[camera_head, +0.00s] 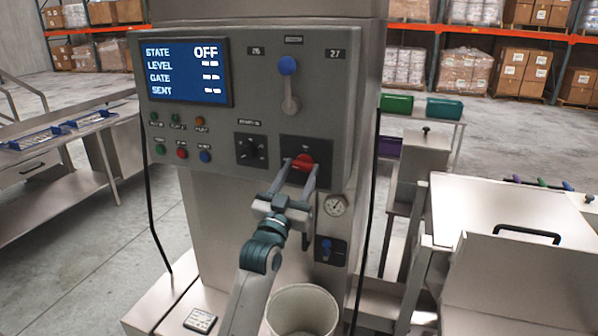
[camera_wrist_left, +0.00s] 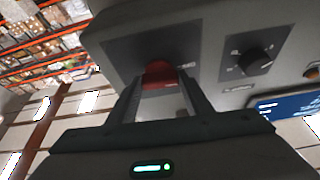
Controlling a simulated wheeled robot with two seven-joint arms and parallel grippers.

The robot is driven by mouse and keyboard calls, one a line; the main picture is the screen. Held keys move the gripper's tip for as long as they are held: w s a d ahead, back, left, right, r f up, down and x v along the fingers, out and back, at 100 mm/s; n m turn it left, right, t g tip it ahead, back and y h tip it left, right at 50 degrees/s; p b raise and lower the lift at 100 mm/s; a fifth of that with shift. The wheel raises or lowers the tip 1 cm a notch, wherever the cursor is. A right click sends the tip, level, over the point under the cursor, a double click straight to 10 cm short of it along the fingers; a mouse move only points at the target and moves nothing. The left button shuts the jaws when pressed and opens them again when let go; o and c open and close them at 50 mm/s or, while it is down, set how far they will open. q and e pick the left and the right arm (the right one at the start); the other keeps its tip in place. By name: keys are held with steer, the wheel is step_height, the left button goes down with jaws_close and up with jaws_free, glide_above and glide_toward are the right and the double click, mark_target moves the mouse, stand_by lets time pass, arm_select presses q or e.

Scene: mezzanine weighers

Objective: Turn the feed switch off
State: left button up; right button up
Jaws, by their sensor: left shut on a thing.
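The feed switch is a red handle (camera_head: 302,162) on a dark plate (camera_head: 318,150) at the lower right of the grey control panel (camera_head: 335,100). In the left wrist view the red handle (camera_wrist_left: 159,76) sits between the two fingers. My left gripper (camera_head: 301,166) is shut on the red handle, with a finger on each side of it. The fingers hide part of the handle and of the plate's lettering. The panel's screen (camera_head: 187,71) reads STATE OFF at the top. My right gripper is in neither view.
Left of the red handle is a black rotary knob (camera_head: 251,150), with several coloured buttons (camera_head: 181,153) further left. A blue-tipped lever (camera_head: 288,66) is above.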

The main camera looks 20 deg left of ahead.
arm_select(q)
steer(key=shift+n+y, duration=0.4)
steer(key=shift+n, duration=0.4)
steer(key=o, duration=1.1)
steer(key=shift+c, duration=0.2)
steer(key=b+v, duration=0.6)
steer(key=v, duration=1.1)
steer(key=shift+s, duration=0.2)
steer(key=shift+d+f, duration=0.1)
steer(key=shift+f, duration=0.1)
